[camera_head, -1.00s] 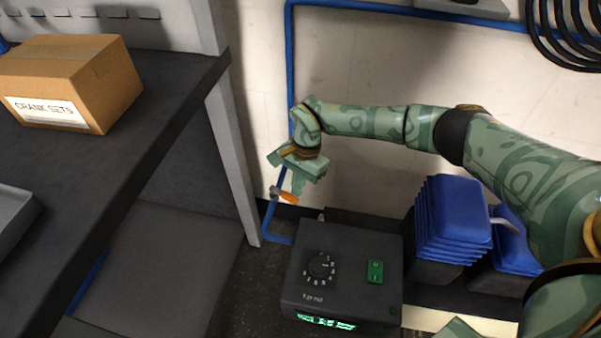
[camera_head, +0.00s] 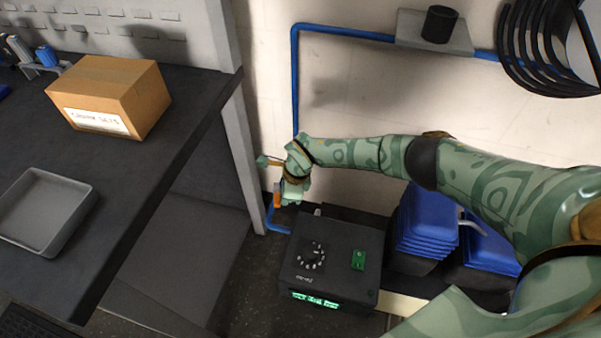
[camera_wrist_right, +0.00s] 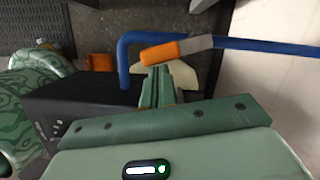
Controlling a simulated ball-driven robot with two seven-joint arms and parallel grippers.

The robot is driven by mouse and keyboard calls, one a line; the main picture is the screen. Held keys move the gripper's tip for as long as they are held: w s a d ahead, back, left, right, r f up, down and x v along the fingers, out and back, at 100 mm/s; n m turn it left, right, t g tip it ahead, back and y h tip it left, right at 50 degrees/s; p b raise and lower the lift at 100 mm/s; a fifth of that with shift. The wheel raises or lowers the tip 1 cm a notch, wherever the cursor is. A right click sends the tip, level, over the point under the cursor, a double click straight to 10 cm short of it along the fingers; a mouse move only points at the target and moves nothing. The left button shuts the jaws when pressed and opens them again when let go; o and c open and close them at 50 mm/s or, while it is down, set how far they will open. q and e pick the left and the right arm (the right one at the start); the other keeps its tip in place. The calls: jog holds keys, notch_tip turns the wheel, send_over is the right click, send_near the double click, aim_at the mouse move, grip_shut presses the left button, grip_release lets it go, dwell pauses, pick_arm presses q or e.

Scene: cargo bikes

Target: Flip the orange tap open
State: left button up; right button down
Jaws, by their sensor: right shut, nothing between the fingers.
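The orange tap (camera_head: 277,199) is on the blue pipe low on the wall, left of the black box. In the right wrist view its orange handle (camera_wrist_right: 162,52) lies nearly in line with the blue pipe, joined to a grey fitting (camera_wrist_right: 199,43). My right gripper (camera_head: 291,199) is beside the tap and partly hides it in the head view. Its fingers (camera_wrist_right: 158,72) are shut and empty, with their tips close to the handle; I cannot tell whether they touch. My left gripper is not in view.
The black box (camera_head: 331,262) with a dial and green switch stands just below my right gripper. Blue bins (camera_head: 428,222) stand to its right. The dark workbench (camera_head: 150,175) at left carries a cardboard box (camera_head: 110,95) and a grey tray (camera_head: 45,212).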

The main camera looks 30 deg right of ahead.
jog(key=shift+a+m, duration=0.15)
jog(key=shift+m, duration=0.15)
jog(key=shift+f, duration=0.1)
jog(key=shift+w, duration=0.1)
jog(key=shift+w+d+b, duration=0.2)
jog(key=shift+w+b, duration=0.45)
jog(key=shift+w, duration=0.05)
